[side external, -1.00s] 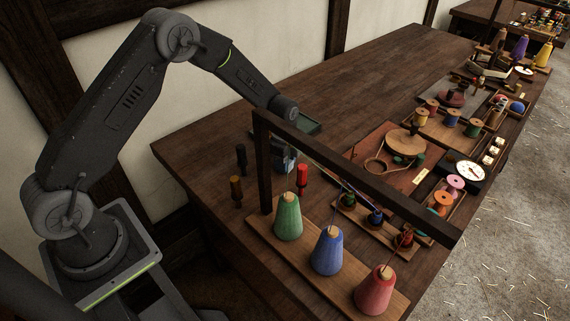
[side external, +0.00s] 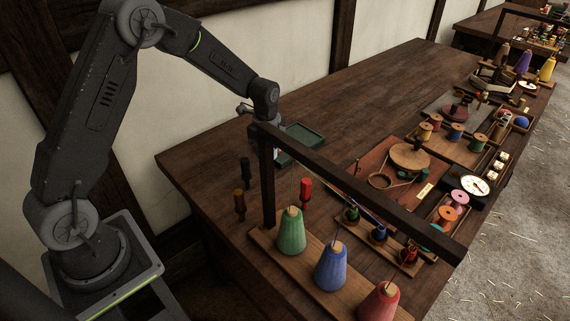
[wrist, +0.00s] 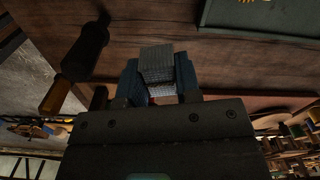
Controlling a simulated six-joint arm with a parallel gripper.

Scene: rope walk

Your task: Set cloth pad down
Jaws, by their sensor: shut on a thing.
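The grey, ribbed cloth pad (wrist: 157,62) shows in the wrist view between the two bluish fingers of my gripper (wrist: 159,80). The gripper is shut on it. Dark wood of the bench (wrist: 145,25) lies beyond the pad; I cannot tell how large the gap is. In the side view my gripper is low over the bench's far left part, mostly hidden behind the dark post of the frame, and the pad cannot be made out there.
A shallow green tray (side external: 303,139) lies just right of my gripper. The dark wooden frame (side external: 360,190) stands in front, with green, blue and red cones (side external: 330,266) on its base. Dark-handled tools (side external: 240,203) stand nearby. The bench behind the tray is clear.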

